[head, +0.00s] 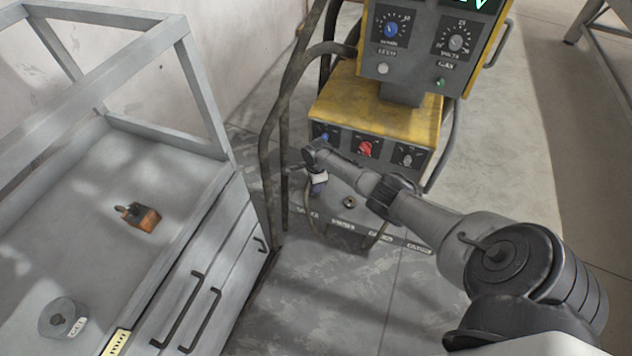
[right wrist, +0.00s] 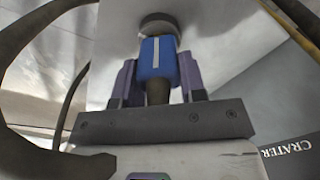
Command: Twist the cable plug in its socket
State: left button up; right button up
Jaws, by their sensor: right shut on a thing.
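The cable plug (right wrist: 158,60) is a blue block with a white stripe, seen in the right wrist view. Its upper end meets a dark round socket (right wrist: 157,22) on a pale panel, and a dark cable end shows below it. My right gripper (right wrist: 158,82) is shut on the plug, with one purple finger on each side. In the head view my right gripper (head: 318,183) is at the low front panel of the yellow welding machine (head: 375,105). The plug and its socket cannot be made out there. My left gripper is out of view.
Thick dark cables (head: 270,150) hang left of the machine. A red knob (head: 366,149) is above and right of the gripper. A grey workbench (head: 40,240) at left bears an orange-brown block (head: 140,217) and a grey round part (head: 62,318).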

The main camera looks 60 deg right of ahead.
jog(key=o, duration=1)
jog(key=shift+o, duration=0.5)
jog(key=shift+r, duration=0.1)
notch_tip(320, 180, up, 12)
jog(key=p, duration=0.7)
jog(key=shift+p, duration=0.35)
jog(key=shift+r+p, duration=0.3)
jog(key=shift+r, duration=0.5)
